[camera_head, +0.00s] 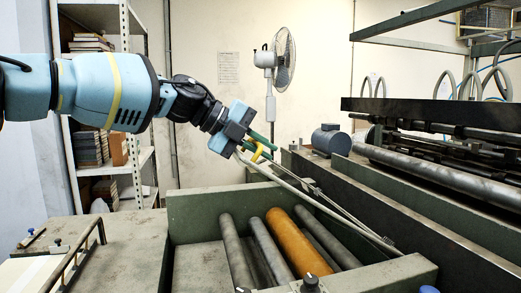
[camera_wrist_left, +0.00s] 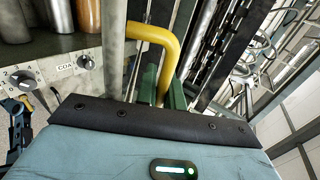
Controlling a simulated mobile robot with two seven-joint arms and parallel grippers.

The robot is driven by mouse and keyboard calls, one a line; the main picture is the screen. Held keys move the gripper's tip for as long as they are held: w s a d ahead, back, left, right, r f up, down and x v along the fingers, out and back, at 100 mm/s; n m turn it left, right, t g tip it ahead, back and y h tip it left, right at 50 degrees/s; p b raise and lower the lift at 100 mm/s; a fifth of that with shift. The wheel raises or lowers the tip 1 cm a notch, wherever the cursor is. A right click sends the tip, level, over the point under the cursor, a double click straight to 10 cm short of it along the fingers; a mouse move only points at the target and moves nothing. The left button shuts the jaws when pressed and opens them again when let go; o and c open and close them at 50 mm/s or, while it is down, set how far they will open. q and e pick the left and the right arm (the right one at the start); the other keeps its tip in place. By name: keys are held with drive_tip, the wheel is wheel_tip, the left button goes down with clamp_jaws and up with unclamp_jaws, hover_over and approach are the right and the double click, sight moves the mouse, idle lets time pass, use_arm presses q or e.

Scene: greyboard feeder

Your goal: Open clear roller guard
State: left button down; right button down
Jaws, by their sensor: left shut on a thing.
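The clear roller guard shows in the head view mainly by its pale edge rod (camera_head: 322,207), which slants from my left gripper down to the right above the roller bay. Its clear panel is hard to make out. A yellow handle (camera_head: 257,153) is at the rod's upper left end. My left gripper (camera_head: 262,149) is shut on this handle. In the left wrist view the bent yellow handle (camera_wrist_left: 163,38) runs down between the green fingers (camera_wrist_left: 163,93), beside the grey rod (camera_wrist_left: 114,45). The fingertips are partly hidden by the dark gripper edge. My right gripper is not in view.
Below the rod are grey rollers (camera_head: 236,252) and an orange roller (camera_head: 298,242) in a green-grey frame (camera_head: 205,208). Knobs (camera_head: 310,283) sit at the front. Dark machine beams (camera_head: 420,205) rise at right. A shelf (camera_head: 125,160) and fan (camera_head: 284,60) stand behind.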

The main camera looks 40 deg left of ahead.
use_arm(q)
drive_tip(key=c, duration=1.8)
unclamp_jaws()
drive_tip(key=shift+r, duration=0.1)
drive_tip(key=v, duration=0.6)
drive_tip(key=shift+s+a+r, duration=0.15)
drive_tip(key=shift+s, duration=0.15)
drive_tip(key=shift+s+a+r, duration=0.25)
drive_tip(key=shift+s+a, duration=0.05)
drive_tip(key=shift+s, duration=0.05)
drive_tip(key=shift+f, duration=0.1)
